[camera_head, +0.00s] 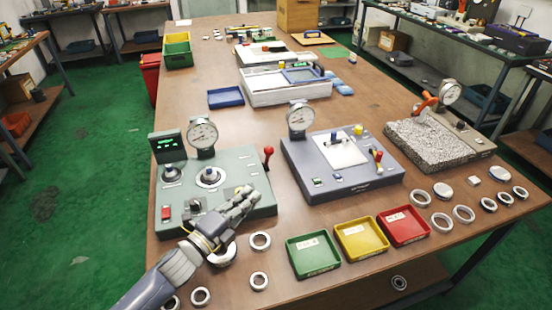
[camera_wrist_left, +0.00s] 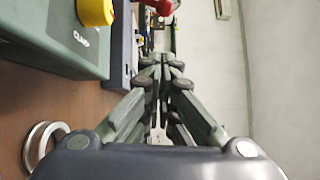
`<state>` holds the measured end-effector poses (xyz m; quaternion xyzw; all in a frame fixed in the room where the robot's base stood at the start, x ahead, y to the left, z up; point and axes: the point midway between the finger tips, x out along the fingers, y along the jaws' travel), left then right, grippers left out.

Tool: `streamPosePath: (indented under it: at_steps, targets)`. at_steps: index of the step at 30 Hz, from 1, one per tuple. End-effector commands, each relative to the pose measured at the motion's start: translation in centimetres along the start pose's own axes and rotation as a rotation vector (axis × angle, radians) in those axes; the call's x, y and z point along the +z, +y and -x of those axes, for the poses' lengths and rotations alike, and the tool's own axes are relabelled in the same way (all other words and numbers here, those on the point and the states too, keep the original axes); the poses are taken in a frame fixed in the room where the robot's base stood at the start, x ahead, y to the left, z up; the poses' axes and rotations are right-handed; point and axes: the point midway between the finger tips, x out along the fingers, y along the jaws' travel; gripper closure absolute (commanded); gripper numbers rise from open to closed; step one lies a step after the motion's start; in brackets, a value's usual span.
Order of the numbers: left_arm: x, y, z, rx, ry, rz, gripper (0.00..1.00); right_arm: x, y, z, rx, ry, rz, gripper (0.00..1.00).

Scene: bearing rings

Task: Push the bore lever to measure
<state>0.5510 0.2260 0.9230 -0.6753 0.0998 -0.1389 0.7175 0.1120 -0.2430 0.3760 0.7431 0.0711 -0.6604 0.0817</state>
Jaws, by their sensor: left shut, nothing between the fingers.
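A green gauge station (camera_head: 262,207) with a dial gauge (camera_head: 203,134) and a lit display stands on the near left of the table. A lever with a red ball (camera_head: 268,152) rises upright at its right edge. My left gripper (camera_head: 248,194) is shut and empty over the station's front right part, in front of the lever and apart from it. In the left wrist view the closed fingers (camera_wrist_left: 163,66) point up the picture. A red knob (camera_wrist_left: 160,6), cut by the top edge, shows beyond them; it looks like the lever's ball. My right gripper is not in view.
A yellow knob (camera_wrist_left: 95,11) on the green housing is left of the fingers. A grey-blue gauge station (camera_head: 300,173) stands to the right. Green (camera_head: 313,254), yellow (camera_head: 361,239) and red (camera_head: 404,225) trays and several metal rings (camera_head: 260,241) lie along the front.

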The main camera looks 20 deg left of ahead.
Motion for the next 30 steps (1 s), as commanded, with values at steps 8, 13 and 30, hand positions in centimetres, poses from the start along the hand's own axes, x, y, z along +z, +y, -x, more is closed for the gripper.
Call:
streamPosePath:
  at_steps: [8,13,30]
  targets:
    - [0.0,0.0,-0.1,0.0,0.0,0.001,1.0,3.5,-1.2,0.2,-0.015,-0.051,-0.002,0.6]
    - [0.0,-0.1,-1.1,-0.001,-0.001,0.001,1.0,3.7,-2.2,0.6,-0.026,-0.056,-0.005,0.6]
    - [0.0,-0.3,-10.5,-0.002,0.0,0.001,1.0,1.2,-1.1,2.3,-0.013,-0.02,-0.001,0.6]
